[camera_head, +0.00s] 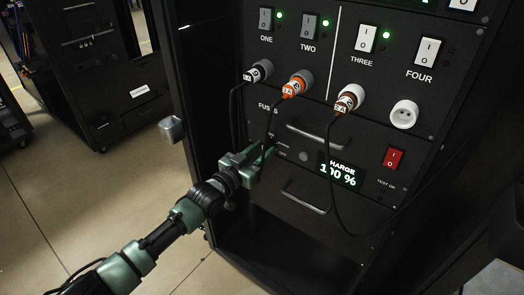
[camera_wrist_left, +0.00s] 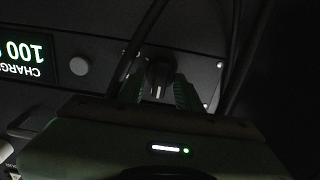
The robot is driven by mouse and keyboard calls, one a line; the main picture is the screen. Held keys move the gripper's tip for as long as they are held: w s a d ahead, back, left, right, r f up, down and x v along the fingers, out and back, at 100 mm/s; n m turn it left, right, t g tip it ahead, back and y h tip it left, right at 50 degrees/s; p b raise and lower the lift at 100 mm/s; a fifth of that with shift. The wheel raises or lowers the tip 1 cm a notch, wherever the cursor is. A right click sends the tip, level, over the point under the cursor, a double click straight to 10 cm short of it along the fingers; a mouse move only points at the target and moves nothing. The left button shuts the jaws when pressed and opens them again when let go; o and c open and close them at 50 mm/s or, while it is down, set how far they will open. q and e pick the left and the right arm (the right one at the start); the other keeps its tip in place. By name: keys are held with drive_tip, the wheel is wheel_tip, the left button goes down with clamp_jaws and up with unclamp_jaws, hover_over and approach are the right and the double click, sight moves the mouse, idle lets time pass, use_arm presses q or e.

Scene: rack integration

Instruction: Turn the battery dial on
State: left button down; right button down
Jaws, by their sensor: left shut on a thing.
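The battery dial, a dark knob with a pale mark, shows in the left wrist view (camera_wrist_left: 158,82) on the black panel. My left gripper (camera_head: 266,149) is at the panel in the head view, left of the charge display. In the left wrist view its green ridged fingers (camera_wrist_left: 158,92) are on both sides of the dial, shut on it. In the head view the gripper hides the dial. The display (camera_head: 340,174) reads CHARGE 100 %, and it shows upside down in the left wrist view (camera_wrist_left: 27,60). My right gripper is in neither view.
Black cables hang from the plugs (camera_head: 295,86) above, and some pass close to my left gripper. Two drawer handles (camera_head: 304,198) and a red switch (camera_head: 393,158) are on the rack front. A round grey button (camera_wrist_left: 79,65) sits beside the display. Another rack stands at the left.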

use_arm(q)
drive_tip(key=shift+f, duration=0.1)
drive_tip(key=c, duration=1)
unclamp_jaws()
drive_tip(key=shift+s, duration=0.1)
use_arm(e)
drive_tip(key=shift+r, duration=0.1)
use_arm(q)
drive_tip(key=shift+s+a, duration=0.3)
drive_tip(key=p+v, duration=0.1)
drive_tip(key=v, duration=0.6)
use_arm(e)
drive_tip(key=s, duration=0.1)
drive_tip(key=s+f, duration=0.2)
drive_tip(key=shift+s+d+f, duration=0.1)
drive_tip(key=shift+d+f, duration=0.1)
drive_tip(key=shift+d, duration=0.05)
use_arm(q)
drive_tip(key=shift+d, duration=0.1)
